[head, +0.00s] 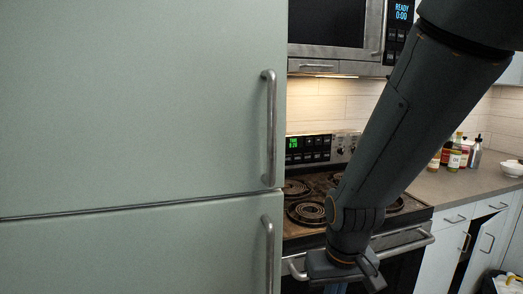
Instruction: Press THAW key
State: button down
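The microwave (326,58) is built in at the top centre, above the stove. Its control panel has a lit blue display (402,11) reading "READY 0:00". Small dark keys (393,46) show below the display. Their labels are too small to read, so I cannot tell which one is THAW. My arm covers the right part of the panel. My gripper (340,287) is at the bottom edge, low in front of the oven door and well below the microwave. Its fingertips are cut off by the frame, so its opening does not show.
A large pale green fridge (130,100) with vertical handles fills the left side. The coil stove (325,186) has a green-lit control panel (308,147). An oven handle (400,245) runs behind my arm. Bottles (455,156) and a white bowl (511,168) stand on the right counter.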

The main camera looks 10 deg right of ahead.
aim_at(400, 38)
jog(key=z, duration=0.9)
